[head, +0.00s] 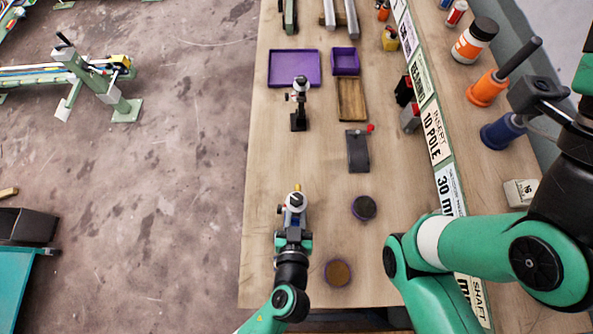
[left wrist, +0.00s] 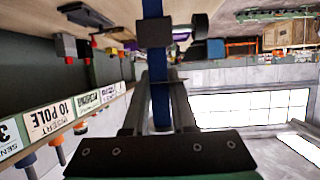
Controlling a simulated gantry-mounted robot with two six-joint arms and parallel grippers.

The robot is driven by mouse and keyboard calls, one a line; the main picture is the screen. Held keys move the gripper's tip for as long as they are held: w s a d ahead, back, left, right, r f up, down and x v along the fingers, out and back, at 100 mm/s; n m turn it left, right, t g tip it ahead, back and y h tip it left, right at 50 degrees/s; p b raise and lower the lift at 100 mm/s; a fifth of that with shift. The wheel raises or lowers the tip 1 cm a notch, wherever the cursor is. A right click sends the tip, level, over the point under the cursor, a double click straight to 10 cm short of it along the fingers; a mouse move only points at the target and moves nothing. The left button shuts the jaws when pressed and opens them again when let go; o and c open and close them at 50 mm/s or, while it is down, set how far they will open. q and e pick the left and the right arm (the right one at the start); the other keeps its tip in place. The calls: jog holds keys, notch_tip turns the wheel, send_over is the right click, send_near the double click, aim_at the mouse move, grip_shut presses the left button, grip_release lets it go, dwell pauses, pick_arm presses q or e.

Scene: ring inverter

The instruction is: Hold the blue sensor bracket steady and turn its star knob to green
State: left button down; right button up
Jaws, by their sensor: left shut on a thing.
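The blue sensor bracket (head: 291,219) stands upright near the front of the bench, with a pale, dark-capped head on top. In the left wrist view its blue post (left wrist: 158,95) runs between my left gripper's fingers (left wrist: 160,80). My left gripper (head: 292,238) is shut on this post from the front side. A dark clamp (left wrist: 154,34) sits on the post, with a dark knob (left wrist: 200,26) sticking out to the right. In the head view a small dark knob (head: 280,209) shows left of the bracket; its colour marking cannot be made out. My right gripper is not in view.
A similar black bracket (head: 299,118) stands farther back. Purple trays (head: 271,82), a wooden tray (head: 351,119) and a dark plate (head: 357,155) lie beyond. Two round pieces (head: 364,208) (head: 338,272) lie to the right. My right arm hangs over the right bench edge.

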pick_arm(q)
jog(key=shift+f+b, duration=1.25)
jog(key=shift+f, duration=0.1)
jog(key=shift+r, duration=0.1)
